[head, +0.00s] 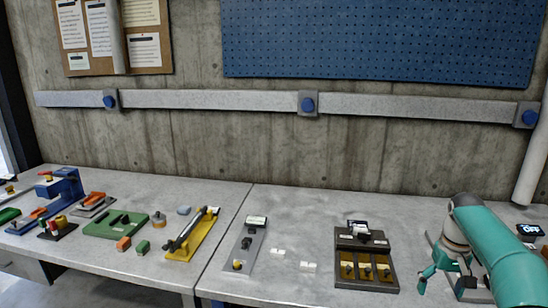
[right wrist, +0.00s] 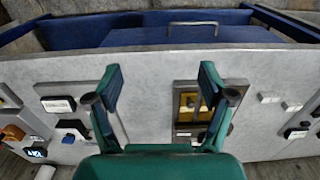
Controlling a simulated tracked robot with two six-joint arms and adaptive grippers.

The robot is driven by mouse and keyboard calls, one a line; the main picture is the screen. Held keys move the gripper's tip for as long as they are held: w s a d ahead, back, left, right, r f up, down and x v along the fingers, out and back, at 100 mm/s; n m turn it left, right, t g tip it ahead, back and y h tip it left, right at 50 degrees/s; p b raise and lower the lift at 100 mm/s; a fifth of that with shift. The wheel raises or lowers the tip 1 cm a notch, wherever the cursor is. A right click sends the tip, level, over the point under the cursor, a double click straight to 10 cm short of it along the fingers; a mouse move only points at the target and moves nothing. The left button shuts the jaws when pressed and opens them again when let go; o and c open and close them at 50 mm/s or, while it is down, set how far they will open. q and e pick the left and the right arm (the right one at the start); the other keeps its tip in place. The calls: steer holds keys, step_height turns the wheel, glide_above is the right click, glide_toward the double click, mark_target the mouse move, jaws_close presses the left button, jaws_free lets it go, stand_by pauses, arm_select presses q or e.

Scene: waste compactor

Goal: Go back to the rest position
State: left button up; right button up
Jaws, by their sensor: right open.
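My right arm (head: 490,245) is teal and reaches in from the right side of the head view. Its gripper (head: 445,283) points down over the right end of the grey bench (head: 310,215). In the right wrist view the gripper (right wrist: 160,75) has its two teal fingers spread wide. Nothing is held between them; bare bench shows in the gap. In the head view the arm and gripper partly hide a grey fixture behind them. My left gripper is not in view.
Left of my right gripper stands a dark tray with yellow compartments (head: 341,273), then two small white blocks (head: 278,252) and a grey panel (head: 247,245). A yellow fixture (head: 183,249), a green plate (head: 110,224) and a blue device (head: 66,184) lie further left.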

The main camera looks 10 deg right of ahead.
steer(key=s+a+f+n+g+y, duration=0.15)
steer(key=s+a+f, duration=0.25)
steer(key=a+f, duration=0.65)
steer(key=s+a+f+n+g+y, duration=0.1)
steer(key=s+a+f+n+g, duration=0.3)
steer(key=a+f, duration=0.65)
steer(key=s+a+f+m+t, duration=0.2)
steer(key=s+a+f+t, duration=0.1)
steer(key=s+a+f, duration=0.2)
steer(key=s+a+f+m+t+y, duration=0.1)
steer(key=s+a+f, duration=0.4)
steer(key=s, duration=0.8)
steer(key=shift+a+f+m+t, duration=0.5)
steer(key=shift+a+t, duration=0.45)
steer(key=shift+a, duration=0.9)
steer(key=shift+w+r+y, duration=0.1)
steer(key=shift+y, duration=0.15)
